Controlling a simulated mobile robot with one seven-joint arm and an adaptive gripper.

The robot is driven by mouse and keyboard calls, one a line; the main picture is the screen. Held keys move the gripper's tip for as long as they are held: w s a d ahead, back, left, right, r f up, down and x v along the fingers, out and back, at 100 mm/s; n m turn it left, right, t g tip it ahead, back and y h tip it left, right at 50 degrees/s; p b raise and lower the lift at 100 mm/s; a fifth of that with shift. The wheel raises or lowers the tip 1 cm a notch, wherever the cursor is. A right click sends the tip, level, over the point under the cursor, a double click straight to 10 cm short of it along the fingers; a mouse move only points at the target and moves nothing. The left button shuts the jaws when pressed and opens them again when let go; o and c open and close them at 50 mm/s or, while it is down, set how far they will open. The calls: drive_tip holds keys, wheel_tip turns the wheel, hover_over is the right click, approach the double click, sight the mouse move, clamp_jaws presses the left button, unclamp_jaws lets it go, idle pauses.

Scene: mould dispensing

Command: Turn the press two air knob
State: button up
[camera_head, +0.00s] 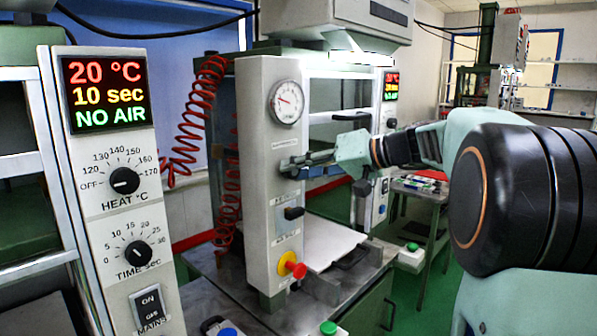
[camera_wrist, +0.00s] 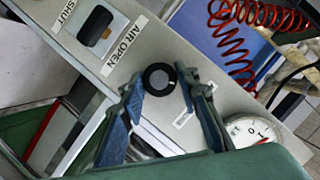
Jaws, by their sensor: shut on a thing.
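The press's light grey front panel (camera_head: 258,146) carries a small round black knob (camera_wrist: 159,79), seen clearly in the wrist view. My gripper (camera_head: 290,168) is at this panel, below the round gauge (camera_head: 286,102). In the wrist view, my gripper's blue-grey fingers (camera_wrist: 161,83) stand on both sides of the round knob, shut on it. A separate black lever (camera_head: 293,212) lies lower on the panel, clear of my gripper. In the wrist view this lever (camera_wrist: 97,25) sits between the labels SHUT and AIR OPEN.
A nearer panel at left has a display (camera_head: 103,94) reading 20 °C, 10 sec, NO AIR, and dials for heat (camera_head: 124,181) and time (camera_head: 137,254). A red coiled hose (camera_head: 196,115) hangs behind the panel. A red button on yellow (camera_head: 291,265) sits lower.

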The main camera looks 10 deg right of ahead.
drive_tip(key=m+y, duration=0.2)
drive_tip(key=m, duration=0.1)
drive_tip(key=shift+d+f+m, duration=0.1)
drive_tip(key=shift+m, duration=0.2)
drive_tip(key=shift+g, duration=0.3)
idle(0.3)
drive_tip(key=o, duration=1.2)
drive_tip(key=shift+c, duration=0.2)
drive_tip(key=v, duration=1.2)
drive_tip(key=shift+w+f, duration=0.1)
drive_tip(key=shift+f, duration=0.1)
